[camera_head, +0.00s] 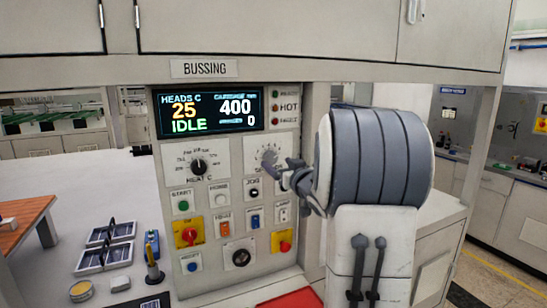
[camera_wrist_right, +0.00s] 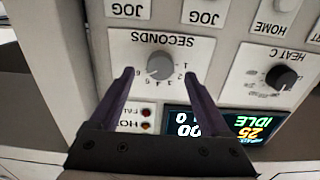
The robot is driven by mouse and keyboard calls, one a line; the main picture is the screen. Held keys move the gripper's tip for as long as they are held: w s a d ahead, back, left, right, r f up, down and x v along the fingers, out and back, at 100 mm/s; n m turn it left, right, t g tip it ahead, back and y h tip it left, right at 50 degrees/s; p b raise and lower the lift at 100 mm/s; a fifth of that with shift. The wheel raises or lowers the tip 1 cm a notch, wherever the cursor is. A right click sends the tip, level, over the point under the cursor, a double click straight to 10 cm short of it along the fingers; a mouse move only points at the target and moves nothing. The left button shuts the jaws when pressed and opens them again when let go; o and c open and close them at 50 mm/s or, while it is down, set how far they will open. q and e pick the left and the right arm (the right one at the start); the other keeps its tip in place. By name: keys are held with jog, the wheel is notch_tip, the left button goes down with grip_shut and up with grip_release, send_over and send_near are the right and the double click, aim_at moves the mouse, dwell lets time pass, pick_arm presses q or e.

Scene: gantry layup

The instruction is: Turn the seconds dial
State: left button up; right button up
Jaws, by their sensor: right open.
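The seconds dial is a light grey knob (camera_wrist_right: 160,66) on a white plate marked SECONDS, with numbers around it, upside down in the right wrist view. In the head view its plate (camera_head: 264,151) is partly covered by my right gripper (camera_head: 278,170). My right gripper (camera_wrist_right: 159,74) is open, with one dark finger to each side of the knob in the wrist view. I see no contact, and the remaining depth to the knob is hard to tell. My left gripper is not in view.
The black HEAT C dial (camera_head: 199,167) sits left of the seconds plate. Several buttons and switches lie below, including a red knob on yellow (camera_head: 285,246). The white worktop (camera_head: 60,190) is at left.

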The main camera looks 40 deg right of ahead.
aim_at(272, 159)
jog(key=shift+p+x, duration=0.4)
jog(key=shift+x, duration=1.4)
